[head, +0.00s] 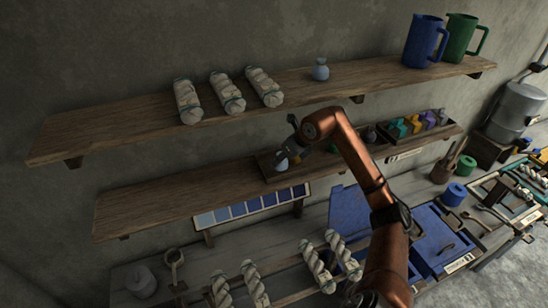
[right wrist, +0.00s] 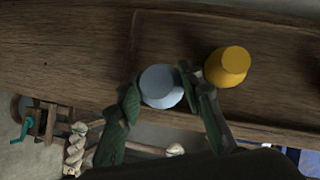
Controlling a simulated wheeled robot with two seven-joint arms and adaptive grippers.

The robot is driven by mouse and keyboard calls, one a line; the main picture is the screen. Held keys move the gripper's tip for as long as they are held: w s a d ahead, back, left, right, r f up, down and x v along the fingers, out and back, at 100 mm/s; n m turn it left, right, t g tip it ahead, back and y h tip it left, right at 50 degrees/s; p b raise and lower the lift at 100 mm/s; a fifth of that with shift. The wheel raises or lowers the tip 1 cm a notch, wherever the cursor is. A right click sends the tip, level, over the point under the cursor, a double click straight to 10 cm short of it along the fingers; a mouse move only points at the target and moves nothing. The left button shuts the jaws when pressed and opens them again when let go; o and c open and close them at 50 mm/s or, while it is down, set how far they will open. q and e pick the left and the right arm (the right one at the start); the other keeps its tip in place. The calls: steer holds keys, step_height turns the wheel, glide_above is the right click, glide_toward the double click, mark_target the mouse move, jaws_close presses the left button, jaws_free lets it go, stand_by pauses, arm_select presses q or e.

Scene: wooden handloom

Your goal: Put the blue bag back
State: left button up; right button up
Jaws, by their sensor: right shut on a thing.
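My right gripper (head: 286,153) reaches in over the middle shelf and is shut on a small pale blue bag (head: 281,164). In the right wrist view the pale blue bag (right wrist: 161,86) sits between the two dark green fingers (right wrist: 158,100). It is above or on the wooden tray (head: 264,164) on that shelf; I cannot tell whether it touches. A yellow item (right wrist: 228,66) stands close to the right of the fingers in the right wrist view. Another small blue-grey bag (head: 320,69) stands upright on the upper shelf (head: 120,121). My left gripper is not in view.
A box of colored pieces (head: 412,127) is right of my forearm. A strip of blue swatches (head: 251,204) hangs below the middle shelf, whose left part (head: 150,206) is clear.

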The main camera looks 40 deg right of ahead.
steer(key=shift+w+f, duration=0.25)
steer(key=shift+w, duration=0.35)
steer(key=shift+w+a+f+p, duration=0.15)
steer(key=shift+w+f+p, duration=0.6)
steer(key=shift+w, duration=0.2)
steer(key=shift+w+f, duration=0.3)
steer(key=shift+f, duration=0.05)
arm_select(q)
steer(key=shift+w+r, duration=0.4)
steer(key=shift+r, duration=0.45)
arm_select(e)
steer(key=shift+s, duration=0.15)
steer(key=shift+f, duration=0.1)
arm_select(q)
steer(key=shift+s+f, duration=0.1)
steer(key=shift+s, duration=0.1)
arm_select(e)
steer(key=o, duration=1)
